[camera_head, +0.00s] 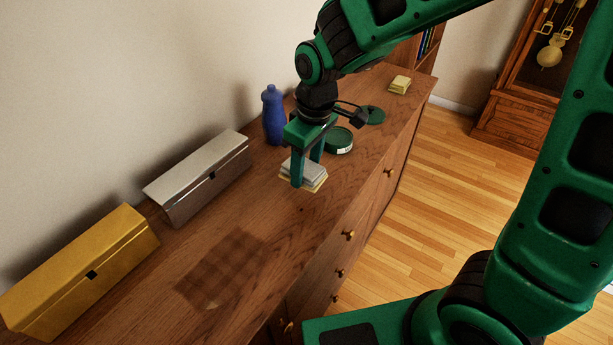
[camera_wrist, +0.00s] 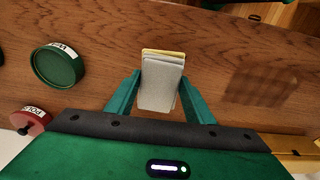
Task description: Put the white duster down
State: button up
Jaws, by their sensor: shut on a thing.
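The white duster (camera_head: 306,168) is a folded pale cloth between the fingers of my gripper (camera_head: 307,172), over the wooden dresser top. In the wrist view the white duster (camera_wrist: 160,85) fills the gap between the two green fingers of my gripper (camera_wrist: 160,95), which is shut on it. A yellow cloth edge (camera_head: 315,185) shows under the white duster, and also at its far end in the wrist view (camera_wrist: 164,53). I cannot tell whether the cloths touch the dresser top (camera_head: 190,240).
A green tin (camera_head: 338,140), a green disc (camera_head: 370,115) and a blue bottle (camera_head: 273,115) stand behind my gripper. A pale yellow stack (camera_head: 399,84) lies farther back. Silver (camera_head: 200,178) and gold (camera_head: 80,272) boxes line the wall. A darker chequered patch (camera_head: 225,268) lies in front, uncovered.

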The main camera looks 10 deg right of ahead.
aim_at(312, 165)
jog(key=shift+w+d+f, duration=0.9)
jog(key=shift+w+d, duration=0.05)
jog(key=shift+w, duration=0.15)
jog(key=shift+f, duration=2)
jog(key=shift+f, duration=0.1)
jog(key=o, duration=1)
jog(key=r, duration=0.7)
jog(key=d+r, duration=0.1)
jog(key=r, duration=0.3)
jog(key=shift+s, duration=0.4)
jog(key=shift+s+r, duration=0.1)
jog(key=shift+r, duration=0.5)
jog(key=shift+d, duration=0.1)
